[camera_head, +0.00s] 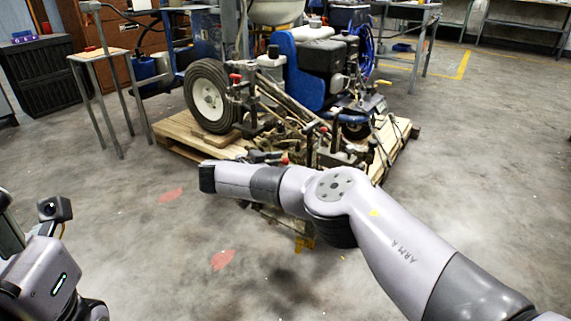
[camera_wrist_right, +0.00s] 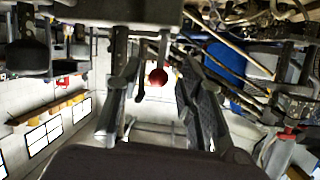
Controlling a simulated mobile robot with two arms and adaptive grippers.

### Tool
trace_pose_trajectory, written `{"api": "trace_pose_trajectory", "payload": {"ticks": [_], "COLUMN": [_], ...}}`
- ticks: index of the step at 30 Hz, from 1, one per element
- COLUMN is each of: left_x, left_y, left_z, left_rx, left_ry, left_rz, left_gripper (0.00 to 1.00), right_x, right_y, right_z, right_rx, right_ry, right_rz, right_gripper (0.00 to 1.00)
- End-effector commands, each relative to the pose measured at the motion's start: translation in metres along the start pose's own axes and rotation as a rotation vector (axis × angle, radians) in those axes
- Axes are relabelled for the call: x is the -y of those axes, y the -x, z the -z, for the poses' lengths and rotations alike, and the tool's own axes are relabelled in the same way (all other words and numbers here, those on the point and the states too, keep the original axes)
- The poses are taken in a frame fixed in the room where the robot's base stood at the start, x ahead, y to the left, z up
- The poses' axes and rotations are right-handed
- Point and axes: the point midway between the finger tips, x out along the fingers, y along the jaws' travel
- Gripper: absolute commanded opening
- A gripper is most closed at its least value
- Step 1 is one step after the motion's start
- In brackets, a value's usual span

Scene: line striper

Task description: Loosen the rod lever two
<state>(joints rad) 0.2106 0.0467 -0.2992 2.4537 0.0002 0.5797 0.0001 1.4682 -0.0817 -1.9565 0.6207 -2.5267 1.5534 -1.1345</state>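The line striper (camera_head: 310,75) stands on a wooden pallet and carries several levers with red knobs. One red knob (camera_head: 236,77) is by the big wheel, and another (camera_head: 323,129) is at the front. I cannot tell which lever is rod lever two. My right gripper (camera_head: 275,158) is small and partly hidden behind my right forearm, at the machine's low front.
The pallet (camera_head: 185,133) lies under the machine, with its near edge close to my right arm. A small table (camera_head: 100,54) stands at the left, beside a black cabinet (camera_head: 45,80). The concrete floor (camera_head: 480,190) is clear at the right.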

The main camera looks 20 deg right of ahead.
Motion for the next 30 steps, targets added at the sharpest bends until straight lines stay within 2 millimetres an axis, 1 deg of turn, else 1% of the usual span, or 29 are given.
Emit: {"api": "trace_pose_trajectory", "payload": {"ticks": [1,6,9,12,15,18,30], "left_x": [0.0,0.0,0.0,0.0,0.0,0.0,0.0], "left_y": [0.0,0.0,0.0,0.0,0.001,0.001,0.0], "left_z": [0.0,0.0,0.0,0.0,0.0,0.0,0.0], "left_rx": [0.001,0.001,0.001,0.001,0.001,0.001,0.001], "left_ry": [0.0,0.0,0.001,0.001,0.001,0.001,0.0], "left_rz": [0.0,0.0,0.0,0.0,0.0,0.0,0.0], "left_gripper": [0.4,0.4,0.4,0.4,0.4,0.4,0.4], "right_x": [0.002,0.001,0.001,0.001,0.0,0.0,0.0], "right_y": [0.013,0.05,0.068,0.08,0.087,0.089,0.09], "right_z": [0.001,0.0,0.0,0.0,0.0,0.0,-0.001], "right_rx": [0.0,-0.001,-0.001,-0.002,-0.001,-0.001,0.0], "right_ry": [0.0,0.0,0.001,-0.001,0.0,0.0,0.001], "right_rz": [0.006,0.004,0.003,0.001,0.001,-0.001,0.0], "right_gripper": [0.35,0.35,0.35,0.35,0.35,0.35,0.35]}}
